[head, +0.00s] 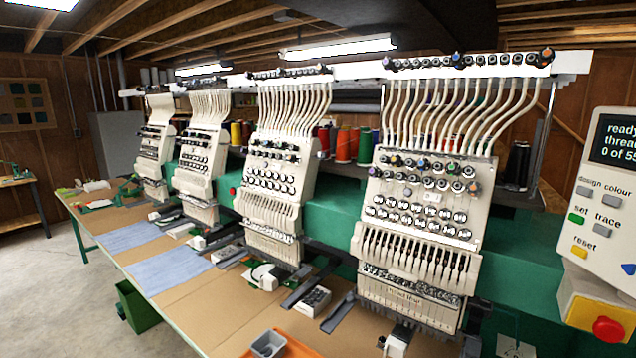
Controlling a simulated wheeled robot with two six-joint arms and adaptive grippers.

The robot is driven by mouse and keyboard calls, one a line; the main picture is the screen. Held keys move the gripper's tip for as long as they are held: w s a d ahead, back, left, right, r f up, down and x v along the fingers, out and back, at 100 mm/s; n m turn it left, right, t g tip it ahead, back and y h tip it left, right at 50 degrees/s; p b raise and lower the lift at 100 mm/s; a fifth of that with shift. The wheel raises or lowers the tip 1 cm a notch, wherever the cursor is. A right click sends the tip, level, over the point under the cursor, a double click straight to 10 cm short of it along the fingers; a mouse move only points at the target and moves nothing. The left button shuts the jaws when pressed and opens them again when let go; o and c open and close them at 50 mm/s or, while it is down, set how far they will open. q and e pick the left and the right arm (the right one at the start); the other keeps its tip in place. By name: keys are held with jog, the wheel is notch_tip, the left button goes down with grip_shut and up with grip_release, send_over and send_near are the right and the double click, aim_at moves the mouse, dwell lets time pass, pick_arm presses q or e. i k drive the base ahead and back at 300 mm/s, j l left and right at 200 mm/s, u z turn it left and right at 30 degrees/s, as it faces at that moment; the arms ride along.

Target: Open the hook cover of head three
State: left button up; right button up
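Four white embroidery heads stand in a row on one machine: the nearest head (425,220), a second head (275,180), a third head (203,160) and the farthest head (155,155). I cannot read any head number, so I cannot tell which is head three. Below the heads, small white and grey parts sit at table level, such as a white part (265,277) under the second head and another (397,341) under the nearest head. Which of these are hook covers, and whether any is open, is too small to tell. Neither of my grippers is in view.
The brown table (215,310) runs along the front, with blue cloths (172,270) on it. A control panel (608,200) with a red button (608,329) is at right.

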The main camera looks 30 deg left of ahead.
aim_at(269, 281)
jog(key=k+u, duration=0.1)
jog(key=u, duration=1.25)
